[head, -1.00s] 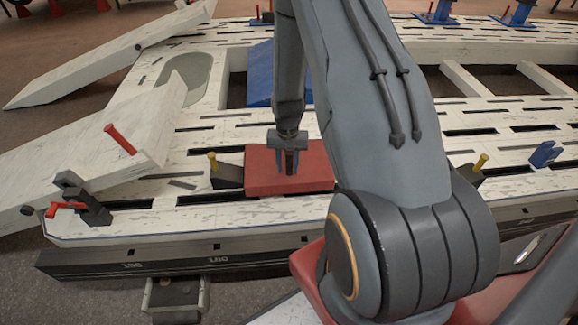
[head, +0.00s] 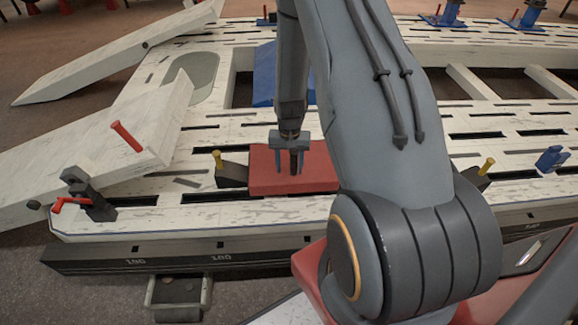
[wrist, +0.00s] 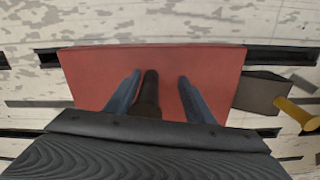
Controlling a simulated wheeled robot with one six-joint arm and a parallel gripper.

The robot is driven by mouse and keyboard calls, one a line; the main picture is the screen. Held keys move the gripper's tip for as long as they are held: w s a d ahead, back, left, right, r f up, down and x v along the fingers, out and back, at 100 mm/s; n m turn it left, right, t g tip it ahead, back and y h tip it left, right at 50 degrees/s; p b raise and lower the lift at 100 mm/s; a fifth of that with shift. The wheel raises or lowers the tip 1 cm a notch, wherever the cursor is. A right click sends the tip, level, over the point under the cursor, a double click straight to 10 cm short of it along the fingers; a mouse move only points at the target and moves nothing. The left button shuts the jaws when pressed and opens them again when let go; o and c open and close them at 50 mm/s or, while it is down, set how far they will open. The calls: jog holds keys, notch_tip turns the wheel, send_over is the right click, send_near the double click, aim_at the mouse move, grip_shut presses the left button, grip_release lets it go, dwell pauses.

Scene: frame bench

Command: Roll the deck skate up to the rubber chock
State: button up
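The deck skate is a flat red block (head: 318,178) on the pale slotted deck, with a dark upright post (wrist: 148,95) on it. My gripper (head: 290,165) is low over the skate. Its two blue fingers stand on either side of the post. In the wrist view my gripper (wrist: 160,98) is open, with the post near the left finger and a clear gap to the right finger. The rubber chock, a dark block (head: 231,174) with a yellow peg, sits at the skate's left end; it also shows in the wrist view (wrist: 262,92). Whether they touch is unclear.
A similar dark block with a yellow peg (head: 480,172) is right of my arm. A pale beam with a red peg (head: 127,136) and a red-handled clamp (head: 84,196) stand left. A blue wedge (head: 264,78) is behind. My arm hides deck right of the skate.

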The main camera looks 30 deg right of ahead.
jog(key=shift+w+r, duration=0.15)
jog(key=shift+r, duration=0.4)
notch_tip(320, 180, up, 7)
jog(key=shift+f, duration=0.1)
jog(key=shift+r, duration=0.25)
notch_tip(320, 180, up, 8)
jog(key=p, duration=0.6)
jog(key=shift+r, duration=0.25)
jog(key=shift+p, duration=0.45)
